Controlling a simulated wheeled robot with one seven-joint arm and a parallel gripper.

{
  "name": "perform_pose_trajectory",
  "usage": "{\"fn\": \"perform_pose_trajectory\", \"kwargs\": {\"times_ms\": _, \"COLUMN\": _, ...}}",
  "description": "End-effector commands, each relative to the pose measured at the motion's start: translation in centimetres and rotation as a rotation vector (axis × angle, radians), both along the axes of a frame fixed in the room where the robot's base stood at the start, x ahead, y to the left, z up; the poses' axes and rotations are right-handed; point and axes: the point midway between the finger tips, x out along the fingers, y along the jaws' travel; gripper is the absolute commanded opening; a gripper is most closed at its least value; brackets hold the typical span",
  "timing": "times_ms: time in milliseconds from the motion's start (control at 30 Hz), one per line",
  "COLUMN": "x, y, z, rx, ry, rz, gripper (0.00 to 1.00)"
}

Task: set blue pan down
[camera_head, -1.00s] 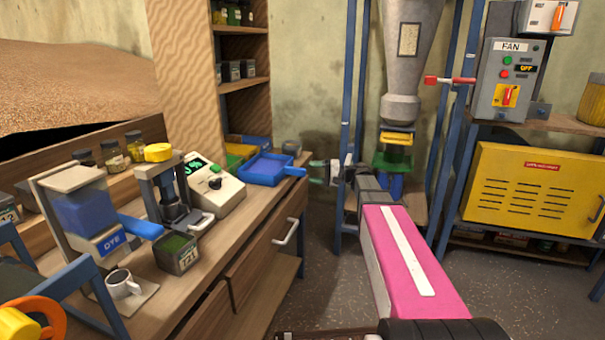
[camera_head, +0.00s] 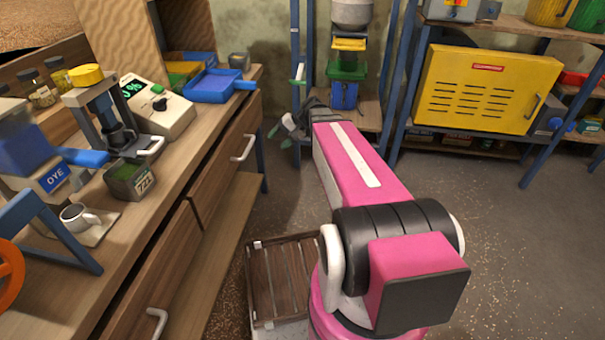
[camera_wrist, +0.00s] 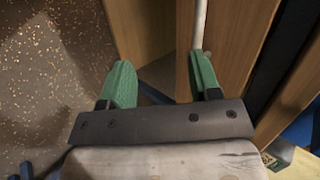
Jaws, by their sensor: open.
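The blue pan (camera_head: 212,88) rests on the far right end of the wooden bench top, its handle (camera_head: 245,85) pointing right past the bench edge. My gripper (camera_head: 285,130) is off the bench, to the right of the pan and lower in the picture, apart from it. In the wrist view my gripper (camera_wrist: 161,80) shows two green fingers spread apart, with nothing held between them. The pan is not visible in the wrist view.
A drawer handle (camera_head: 243,148) juts out. Floor at right is clear.

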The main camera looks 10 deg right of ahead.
Motion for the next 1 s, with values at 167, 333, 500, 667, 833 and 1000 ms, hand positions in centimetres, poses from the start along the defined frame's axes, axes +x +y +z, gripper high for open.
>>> {"fn": "perform_pose_trajectory", "kwargs": {"times_ms": 167, "x": -6.5, "y": -1.6, "z": -5.4, "rx": -0.354, "ry": 0.026, "rz": 0.057, "gripper": 0.57}}
{"fn": "perform_pose_trajectory", "kwargs": {"times_ms": 333, "x": -10.5, "y": -4.1, "z": -8.1, "rx": -0.636, "ry": 0.014, "rz": 0.122, "gripper": 0.57}}
{"fn": "perform_pose_trajectory", "kwargs": {"times_ms": 500, "x": -12.2, "y": -5.8, "z": -9.0, "rx": -0.791, "ry": -0.004, "rz": 0.165, "gripper": 0.57}}
{"fn": "perform_pose_trajectory", "kwargs": {"times_ms": 667, "x": -12.4, "y": -6.3, "z": -9.2, "rx": -0.831, "ry": -0.011, "rz": 0.176, "gripper": 0.57}}
{"fn": "perform_pose_trajectory", "kwargs": {"times_ms": 833, "x": -12.3, "y": -6.2, "z": -9.2, "rx": -0.829, "ry": -0.01, "rz": 0.176, "gripper": 0.57}}
{"fn": "perform_pose_trajectory", "kwargs": {"times_ms": 1000, "x": -12.3, "y": -6.2, "z": -9.2, "rx": -0.829, "ry": -0.01, "rz": 0.176, "gripper": 0.57}}
